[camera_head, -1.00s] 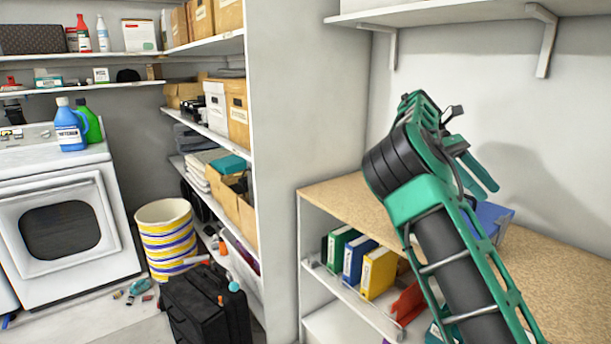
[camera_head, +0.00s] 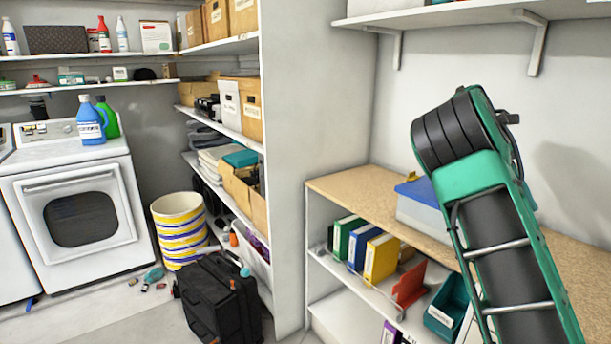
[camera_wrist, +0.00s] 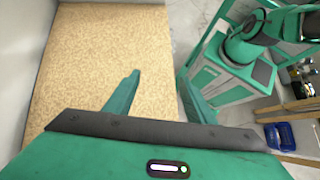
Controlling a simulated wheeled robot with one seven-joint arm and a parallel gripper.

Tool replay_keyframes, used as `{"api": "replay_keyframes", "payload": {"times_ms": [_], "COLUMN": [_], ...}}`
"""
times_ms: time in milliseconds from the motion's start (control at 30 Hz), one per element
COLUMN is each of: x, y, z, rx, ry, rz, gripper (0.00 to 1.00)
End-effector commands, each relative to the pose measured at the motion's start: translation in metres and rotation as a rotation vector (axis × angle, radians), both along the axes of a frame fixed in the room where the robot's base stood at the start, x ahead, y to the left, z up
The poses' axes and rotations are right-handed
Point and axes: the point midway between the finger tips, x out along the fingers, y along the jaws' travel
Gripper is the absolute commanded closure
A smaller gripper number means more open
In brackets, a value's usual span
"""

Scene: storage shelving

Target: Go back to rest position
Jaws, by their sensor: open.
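My gripper (camera_wrist: 158,75) shows in the camera_wrist view, with its two green fingers apart and nothing between them. The left finger lies over the tan speckled countertop (camera_wrist: 95,60); the right one lies over the area past its edge. In the camera_head view my green and black arm is raised in front of the countertop (camera_head: 345,190) at the right. The fingers are hidden behind the arm there.
A clear box with a blue lid (camera_head: 423,222) stands on the countertop, partly behind my arm. A wall shelf (camera_head: 450,14) hangs above. A black suitcase (camera_head: 215,295) and striped basket (camera_head: 180,230) stand on the floor.

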Motion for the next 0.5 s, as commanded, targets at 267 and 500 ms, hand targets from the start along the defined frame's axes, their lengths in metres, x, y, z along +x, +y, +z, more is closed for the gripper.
{"api": "replay_keyframes", "payload": {"times_ms": [267, 500], "x": [-0.055, -0.112], "y": [-0.026, -0.022], "z": [-0.024, -0.049], "rx": [0.093, 0.153], "ry": [-0.169, -0.328], "rz": [-0.194, -0.397], "gripper": [0.5, 0.5]}}
